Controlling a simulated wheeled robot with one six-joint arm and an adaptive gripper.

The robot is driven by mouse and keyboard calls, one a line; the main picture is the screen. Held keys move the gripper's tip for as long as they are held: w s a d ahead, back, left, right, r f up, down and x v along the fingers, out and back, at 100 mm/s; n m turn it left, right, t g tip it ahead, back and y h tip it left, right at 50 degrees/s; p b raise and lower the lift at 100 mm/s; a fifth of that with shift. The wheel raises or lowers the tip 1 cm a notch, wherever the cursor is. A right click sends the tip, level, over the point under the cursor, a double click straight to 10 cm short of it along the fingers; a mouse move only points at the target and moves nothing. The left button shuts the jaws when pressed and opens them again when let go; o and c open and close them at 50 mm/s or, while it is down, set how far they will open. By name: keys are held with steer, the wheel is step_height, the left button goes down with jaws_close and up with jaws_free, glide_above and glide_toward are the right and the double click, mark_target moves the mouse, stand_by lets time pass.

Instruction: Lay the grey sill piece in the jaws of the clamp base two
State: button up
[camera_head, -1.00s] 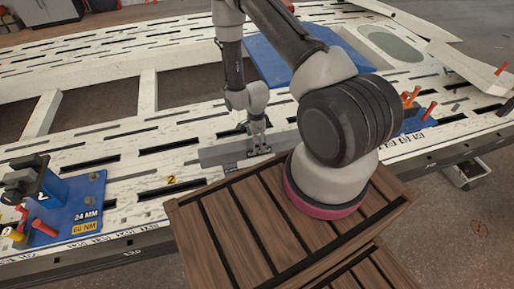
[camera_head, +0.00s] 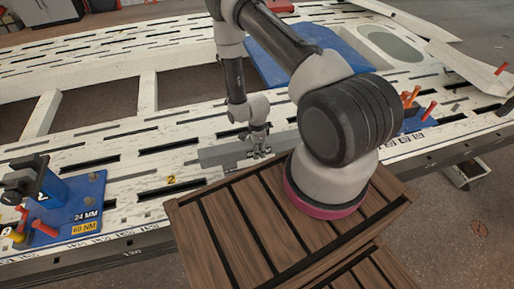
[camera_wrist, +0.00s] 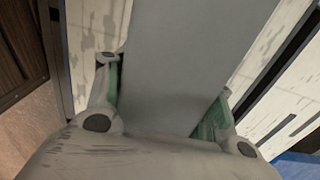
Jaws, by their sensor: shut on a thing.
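The grey sill piece (camera_head: 220,153) is a long flat bar on the slotted white bench, near its front edge. My gripper (camera_head: 260,153) is shut on it toward its right part. In the wrist view the grey sill piece (camera_wrist: 195,45) runs between the green-padded fingers of my gripper (camera_wrist: 165,95). I cannot tell whether the piece touches the bench. A blue clamp base (camera_head: 75,205) with a dark jaw block stands at the left, marked 24 MM and 60 NM. A yellow 2 is on the bench beside it. The jaws' inside is not clear.
A second blue base (camera_head: 418,122) with orange handles stands at the right, partly behind my arm. A blue panel (camera_head: 275,62) lies farther back. A slatted wooden crate (camera_head: 235,225) is at the front. The bench between the left clamp base and the sill piece is clear.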

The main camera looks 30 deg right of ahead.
jaws_close()
steer(key=shift+r, duration=0.1)
